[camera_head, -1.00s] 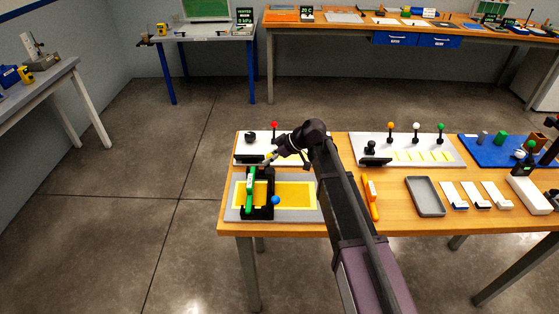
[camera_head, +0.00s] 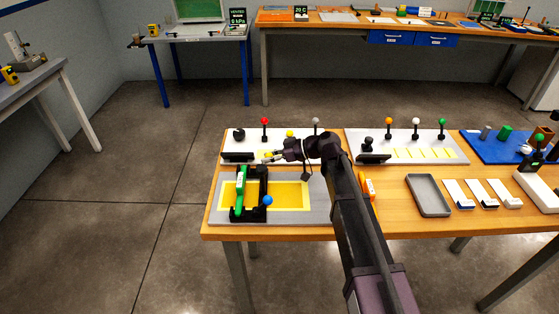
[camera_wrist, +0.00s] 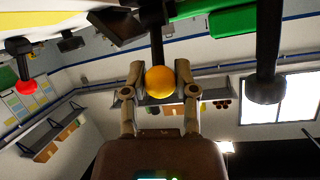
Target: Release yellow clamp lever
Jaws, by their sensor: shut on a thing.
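The yellow lever (camera_head: 290,133) stands on the white panel at the back left of the bench, between a red-knobbed lever (camera_head: 265,122) and a pale-knobbed one (camera_head: 315,122). In the wrist view its round yellow knob (camera_wrist: 160,81) sits between my two fingers, with its dark shaft running up out of the picture. My gripper (camera_wrist: 160,76) is shut on this knob, one finger on each side. In the head view my forearm and wrist hide part of the panel and the lever's lower part.
In front of the panel, a black frame (camera_head: 262,183) with a green bar (camera_head: 240,188) and a blue ball (camera_head: 268,201) stands over a yellow-bordered tray (camera_head: 222,202). To the right are an orange tool (camera_head: 369,188), an empty grey tray (camera_head: 446,211) and another lever panel (camera_head: 452,147).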

